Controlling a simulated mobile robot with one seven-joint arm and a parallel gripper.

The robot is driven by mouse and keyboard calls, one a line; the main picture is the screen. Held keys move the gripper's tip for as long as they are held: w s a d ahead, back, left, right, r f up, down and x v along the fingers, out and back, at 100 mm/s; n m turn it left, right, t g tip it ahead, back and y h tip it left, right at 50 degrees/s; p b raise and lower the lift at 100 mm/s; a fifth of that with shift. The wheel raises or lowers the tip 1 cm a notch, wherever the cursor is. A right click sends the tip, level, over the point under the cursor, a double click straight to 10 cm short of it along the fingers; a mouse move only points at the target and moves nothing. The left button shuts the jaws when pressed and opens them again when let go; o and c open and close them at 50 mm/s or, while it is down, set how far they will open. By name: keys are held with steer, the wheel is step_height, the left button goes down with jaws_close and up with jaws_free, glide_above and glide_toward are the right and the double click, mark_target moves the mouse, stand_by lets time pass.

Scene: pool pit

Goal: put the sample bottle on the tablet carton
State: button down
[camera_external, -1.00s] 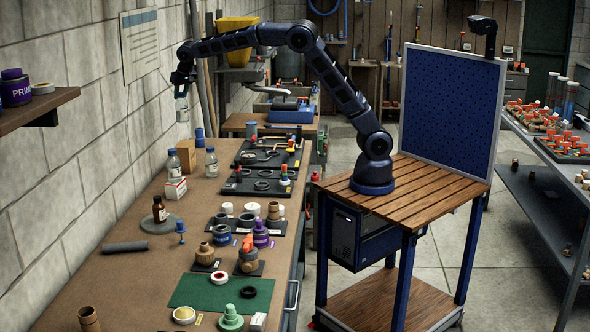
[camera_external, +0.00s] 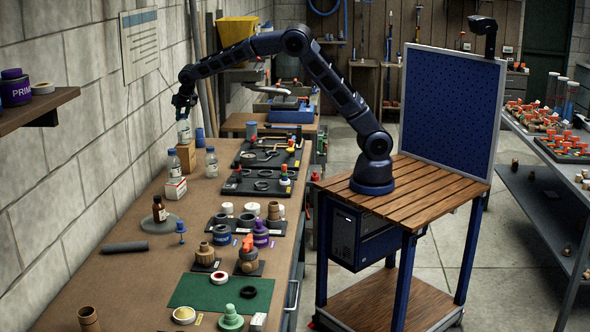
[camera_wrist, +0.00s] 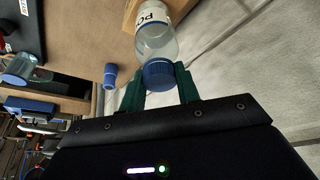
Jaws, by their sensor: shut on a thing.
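My gripper (camera_external: 184,99) is shut on the blue cap of a clear bottle (camera_external: 184,131) with a white label. The bottle hangs upright beneath the fingers. In the wrist view the blue cap sits between the green fingertips (camera_wrist: 160,80), and the bottle (camera_wrist: 157,40) extends beyond them. Its base is close above a plain tan block (camera_external: 187,156); whether they touch I cannot tell. A small white carton with red print (camera_external: 176,189) is nearer the camera. Another blue-capped bottle (camera_external: 174,164) appears directly above this carton; whether it stands on it or behind it is unclear.
Another blue-capped bottle (camera_external: 211,163) stands right of the block, and a blue cylinder (camera_external: 200,138) is behind. A brown bottle (camera_external: 159,210) stands on a grey disc nearer the camera. Black trays (camera_external: 256,183) lie to the right. The block wall is close on the left.

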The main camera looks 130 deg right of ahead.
steer(key=shift+f, duration=0.1)
steer(key=c, duration=1)
jaws_free()
